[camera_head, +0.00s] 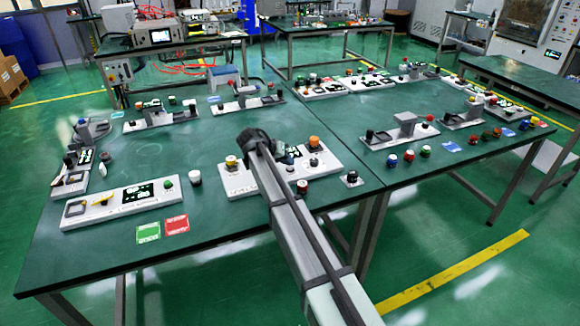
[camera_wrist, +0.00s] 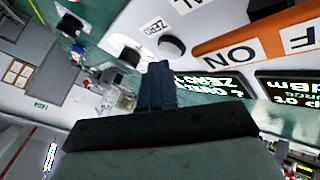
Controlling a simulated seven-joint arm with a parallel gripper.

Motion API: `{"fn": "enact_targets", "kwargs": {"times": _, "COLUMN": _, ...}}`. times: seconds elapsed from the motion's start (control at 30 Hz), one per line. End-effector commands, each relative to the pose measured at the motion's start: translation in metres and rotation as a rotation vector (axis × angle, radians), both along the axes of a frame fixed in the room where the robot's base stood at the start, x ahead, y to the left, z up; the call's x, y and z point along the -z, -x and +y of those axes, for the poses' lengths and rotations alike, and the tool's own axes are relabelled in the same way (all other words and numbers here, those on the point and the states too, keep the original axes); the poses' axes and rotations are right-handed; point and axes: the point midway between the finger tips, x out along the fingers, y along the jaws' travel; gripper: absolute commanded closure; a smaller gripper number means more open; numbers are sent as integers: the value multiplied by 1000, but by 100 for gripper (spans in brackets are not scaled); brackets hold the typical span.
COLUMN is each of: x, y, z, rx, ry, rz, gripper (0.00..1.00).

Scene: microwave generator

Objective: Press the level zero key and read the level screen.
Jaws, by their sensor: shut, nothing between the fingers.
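My gripper (camera_head: 258,145) is shut and empty over the control panel (camera_head: 238,184) near the middle of the table. Its dark blue fingers (camera_wrist: 157,72) show at the centre of the wrist view. Just beyond the tips there is a dark round key (camera_wrist: 172,45) beside a white label reading ZERO (camera_wrist: 153,25). I cannot tell whether the fingers touch it. A lit screen (camera_wrist: 212,84) right of the fingers shows upside-down white text including ZERO, partly hidden by my gripper. Another lit screen (camera_wrist: 290,88) at the right edge shows "dBm". My arm hides part of the panel in the head view.
Another panel (camera_head: 110,210) with a screen stands at the left, with green (camera_head: 148,233) and red (camera_head: 177,225) cards in front. More control panels stand further back. The table's middle left is bare.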

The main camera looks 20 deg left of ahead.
Motion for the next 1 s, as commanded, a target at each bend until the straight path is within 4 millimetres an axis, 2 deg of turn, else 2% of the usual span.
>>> {"fn": "enact_targets", "kwargs": {"times": 0.6, "x": 2, "y": 0, "z": 0, "rx": 1, "ry": 0, "rz": 1, "gripper": 100}}
{"fn": "enact_targets", "kwargs": {"times": 1.0, "x": -14, "y": 0, "z": 0, "rx": -1, "ry": -1, "rz": 0, "gripper": 100}}
